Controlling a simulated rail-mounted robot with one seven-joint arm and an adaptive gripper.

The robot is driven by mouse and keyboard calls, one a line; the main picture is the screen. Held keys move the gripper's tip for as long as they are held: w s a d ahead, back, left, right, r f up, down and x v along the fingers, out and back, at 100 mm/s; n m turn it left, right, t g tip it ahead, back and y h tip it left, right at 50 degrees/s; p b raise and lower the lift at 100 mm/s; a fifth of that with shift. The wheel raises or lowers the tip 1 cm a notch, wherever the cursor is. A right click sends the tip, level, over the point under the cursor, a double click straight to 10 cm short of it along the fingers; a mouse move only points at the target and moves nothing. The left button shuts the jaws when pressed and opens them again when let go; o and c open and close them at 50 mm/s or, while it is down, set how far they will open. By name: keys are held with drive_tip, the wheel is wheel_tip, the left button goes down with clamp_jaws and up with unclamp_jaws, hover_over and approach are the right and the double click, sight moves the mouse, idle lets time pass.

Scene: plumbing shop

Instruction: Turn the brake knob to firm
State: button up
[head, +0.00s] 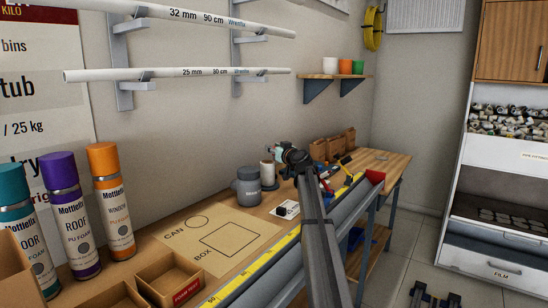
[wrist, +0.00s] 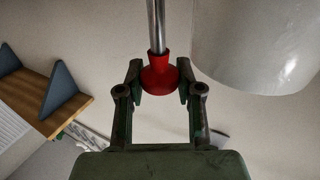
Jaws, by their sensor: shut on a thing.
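A red flared knob (wrist: 159,76) sits on a bright metal rod (wrist: 156,25) in the wrist view. My gripper (wrist: 160,84) has one finger on each side of the knob and is shut on it. Any firm or loose marking on the knob is not visible. In the head view my gripper (head: 283,152) is above the bench, at the far end of my arm. The knob cannot be made out there.
A large white cylinder (wrist: 255,45) hangs close to the right of the knob in the wrist view. In the head view a grey tub (head: 248,187) stands on the workbench (head: 180,250). Spray cans (head: 110,195) stand at left. A shelf (head: 335,76) holds cups.

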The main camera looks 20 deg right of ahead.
drive_tip(key=shift+w+r, duration=0.1)
drive_tip(key=shift+r, duration=0.05)
drive_tip(key=o, duration=1.1)
drive_tip(key=shift+o, duration=0.2)
drive_tip(key=shift+s, duration=0.4)
drive_tip(key=s, duration=0.6)
drive_tip(key=shift+s+d, duration=0.35)
